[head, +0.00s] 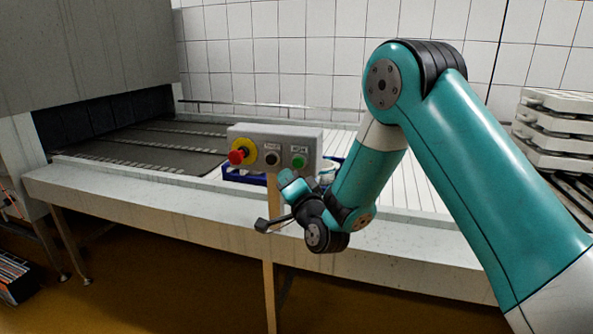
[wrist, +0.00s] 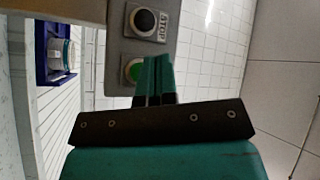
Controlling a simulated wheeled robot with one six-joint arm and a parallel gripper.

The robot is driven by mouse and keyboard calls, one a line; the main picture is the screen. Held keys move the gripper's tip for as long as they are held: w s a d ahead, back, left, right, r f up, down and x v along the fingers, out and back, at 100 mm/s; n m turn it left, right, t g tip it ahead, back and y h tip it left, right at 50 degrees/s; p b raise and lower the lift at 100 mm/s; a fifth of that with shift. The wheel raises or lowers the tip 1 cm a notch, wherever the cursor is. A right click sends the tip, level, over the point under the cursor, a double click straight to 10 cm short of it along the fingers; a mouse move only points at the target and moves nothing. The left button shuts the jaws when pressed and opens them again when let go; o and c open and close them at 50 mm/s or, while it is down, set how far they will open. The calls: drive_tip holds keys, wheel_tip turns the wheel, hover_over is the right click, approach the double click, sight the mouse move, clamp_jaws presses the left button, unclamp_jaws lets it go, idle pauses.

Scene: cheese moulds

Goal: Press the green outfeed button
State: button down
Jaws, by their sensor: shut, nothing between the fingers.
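The green button (head: 298,161) is the rightmost control on a grey box (head: 310,141) on a post. It also shows in the wrist view (wrist: 132,70), where my fingertips partly cover it. My gripper (head: 286,178) is shut and empty, just below and in front of the box in the head view. In the wrist view, its teal fingers (wrist: 155,63) lie together and overlap the button's right side. I cannot tell whether they touch it.
A black button (head: 272,158) and a red emergency stop (head: 238,156) on yellow sit left of the green button. Behind is a conveyor table (head: 120,205) with a blue crate (head: 240,177). White stacked moulds (head: 560,130) stand at the right.

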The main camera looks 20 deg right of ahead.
sight(298, 162)
drive_tip(key=w+d+b, duration=0.2)
drive_tip(key=w, duration=0.1)
drive_tip(key=shift+w+d, duration=0.15)
drive_tip(key=shift+d, duration=0.05)
idle(0.3)
idle(0.9)
idle(0.7)
drive_tip(key=shift+w+d+b, duration=0.2)
drive_tip(key=shift+w+b, duration=0.05)
drive_tip(key=shift+b, duration=0.15)
